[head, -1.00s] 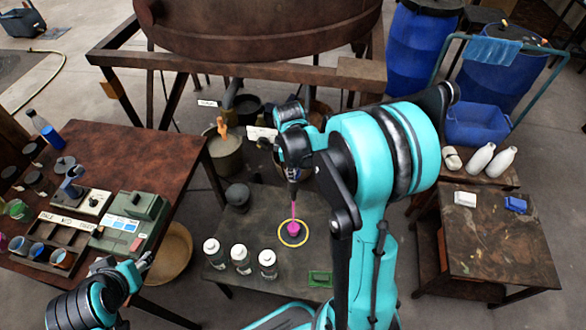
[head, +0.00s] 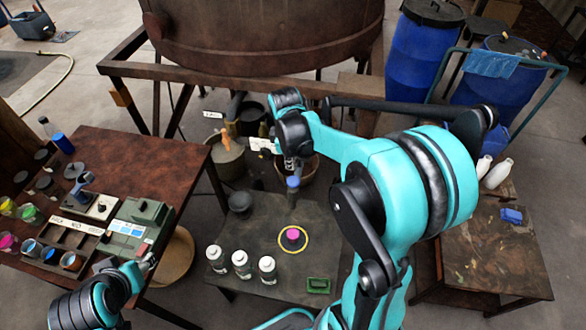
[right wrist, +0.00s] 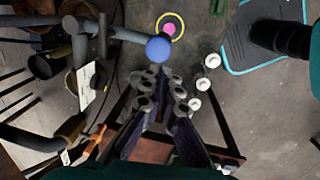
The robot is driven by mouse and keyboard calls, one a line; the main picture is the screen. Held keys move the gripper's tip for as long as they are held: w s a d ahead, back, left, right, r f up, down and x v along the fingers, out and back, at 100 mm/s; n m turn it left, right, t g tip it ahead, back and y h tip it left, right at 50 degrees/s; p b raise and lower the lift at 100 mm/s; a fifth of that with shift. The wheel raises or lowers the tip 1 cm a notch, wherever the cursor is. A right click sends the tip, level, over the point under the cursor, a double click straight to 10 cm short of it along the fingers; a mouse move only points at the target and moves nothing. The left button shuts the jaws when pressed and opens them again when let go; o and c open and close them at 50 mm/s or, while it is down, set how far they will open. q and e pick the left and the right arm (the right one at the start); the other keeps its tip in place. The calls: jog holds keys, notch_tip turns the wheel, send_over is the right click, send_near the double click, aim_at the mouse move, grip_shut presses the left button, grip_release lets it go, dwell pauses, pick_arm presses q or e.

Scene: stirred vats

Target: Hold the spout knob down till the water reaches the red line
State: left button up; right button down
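The blue ball-shaped spout knob (head: 293,182) shows below my right gripper (head: 291,163) in the head view. In the right wrist view the knob (right wrist: 158,48) is just beyond the fingertips of my right gripper (right wrist: 159,74), which are together with nothing between them. Whether they touch the knob is unclear. A small vessel with pink liquid (head: 293,235) stands inside a yellow ring (head: 281,243) on the low table. No stream falls into it. I cannot make out the red line. My left gripper (head: 146,262) hangs by the brown table; its fingers are too small to judge.
A large rusty vat (head: 250,35) stands behind. Three white-capped bottles (head: 241,262) and a green tray (head: 318,285) are on the low table (head: 245,225). The brown table (head: 140,155) at left holds a green device (head: 130,230) and several cups.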

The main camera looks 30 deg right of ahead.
notch_tip(320, 180, up, 3)
jog(key=shift+s+r, duration=0.1)
jog(key=shift+s, duration=0.05)
jog(key=shift+a, duration=0.1)
dwell(0.5)
jog(key=s+a+f+m+t+b, duration=0.2)
jog(key=s+a+m+t+b, duration=0.1)
jog(key=s+a+m, duration=0.1)
jog(key=s+a+f+m+t+y+b, duration=0.1)
jog(key=s+a+m+t+b, duration=0.2)
jog(key=s, duration=0.6)
jog(key=a+m+b, duration=0.1)
jog(key=a+m, duration=0.1)
jog(key=m, duration=0.1)
jog(key=shift+s+f, duration=0.3)
jog(key=shift+f, duration=0.05)
